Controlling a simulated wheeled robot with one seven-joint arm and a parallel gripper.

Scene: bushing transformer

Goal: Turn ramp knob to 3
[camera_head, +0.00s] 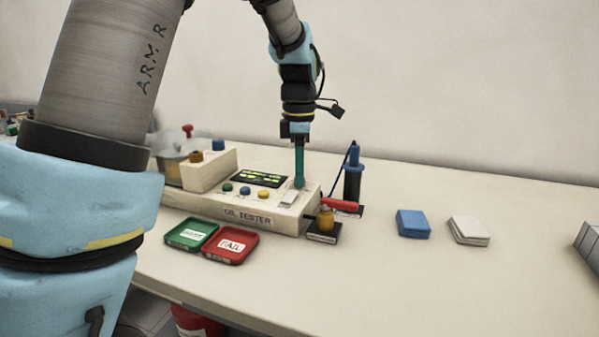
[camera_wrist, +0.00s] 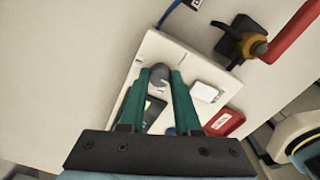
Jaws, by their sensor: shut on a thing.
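The ramp knob (camera_wrist: 159,74) is a round grey knob on the top of the white oil tester (camera_head: 272,218). In the wrist view it sits between the tips of my gripper's two green fingers (camera_wrist: 162,78), which are shut on it. In the head view my gripper (camera_head: 299,184) points straight down at the right end of the tester, and the knob is hidden behind the fingers. The knob's marks and pointer are too small to read.
A green tray (camera_head: 191,234) and a red FAIL tray (camera_head: 231,245) lie in front of the tester. A blue upright tool (camera_head: 353,176) and a red-handled item (camera_head: 338,204) stand to its right. Blue pads (camera_head: 413,223) and white pads (camera_head: 469,230) lie farther right, with free table in front.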

